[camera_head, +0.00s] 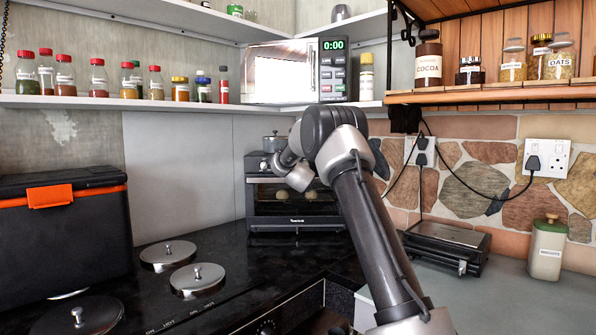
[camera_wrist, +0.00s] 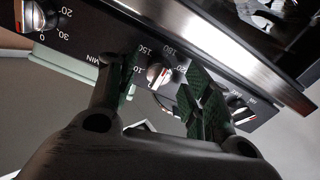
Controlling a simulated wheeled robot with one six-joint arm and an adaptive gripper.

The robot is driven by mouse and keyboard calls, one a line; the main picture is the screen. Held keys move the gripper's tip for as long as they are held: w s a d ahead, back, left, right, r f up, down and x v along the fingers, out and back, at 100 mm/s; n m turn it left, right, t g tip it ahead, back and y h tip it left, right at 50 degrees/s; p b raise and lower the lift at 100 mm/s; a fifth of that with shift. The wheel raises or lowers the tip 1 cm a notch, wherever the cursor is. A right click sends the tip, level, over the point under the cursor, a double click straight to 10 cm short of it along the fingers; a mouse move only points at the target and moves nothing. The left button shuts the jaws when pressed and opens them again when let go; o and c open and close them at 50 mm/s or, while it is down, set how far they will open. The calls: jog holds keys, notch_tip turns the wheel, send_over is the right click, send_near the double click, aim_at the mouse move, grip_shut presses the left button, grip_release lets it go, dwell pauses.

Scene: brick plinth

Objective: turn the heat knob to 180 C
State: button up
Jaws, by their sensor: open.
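The heat knob (camera_wrist: 157,74) is a small silver knob on the oven's dark front panel. Numbers including 150 and 180 are printed around it; its exact setting is hard to read. In the wrist view my gripper (camera_wrist: 154,80) is open, one finger on each side of the knob. I cannot tell whether either finger touches it. The black toaster oven (camera_head: 295,223) stands in the back corner of the counter in the head view. There my arm covers its right part, and the heat knob and fingertips cannot be made out.
A minutes knob (camera_wrist: 38,14) and another knob (camera_wrist: 240,108) flank the heat knob. A pot (camera_head: 274,142) stands on the oven. Lidded hobs (camera_head: 168,254) lie front left, beside a black box (camera_head: 62,235). A flat grill (camera_head: 445,243) is at right.

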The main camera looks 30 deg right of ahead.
jog(key=v, duration=1.1)
jog(key=s+a+f+g+y, duration=0.2)
jog(key=a+f+y, duration=0.1)
jog(key=f, duration=0.3)
jog(key=s+a+f+g+y, duration=0.2)
jog(key=a+f+g+y, duration=0.15)
jog(key=f, duration=0.35)
jog(key=s+a+f+n+g+y, duration=0.1)
jog(key=s+a+f+g+y, duration=0.2)
jog(key=s, duration=0.8)
jog(key=s+a+r+g+h, duration=0.1)
jog(key=s+r+g, duration=0.1)
jog(key=s, duration=1.7)
jog(key=s+a+r+n+g+h, duration=0.1)
jog(key=s+r, duration=0.3)
jog(key=s, duration=1.5)
jog(key=shift+s+a+r+n+g, duration=0.25)
jog(key=shift+s+n+g, duration=0.05)
jog(key=shift+s+g, duration=0.05)
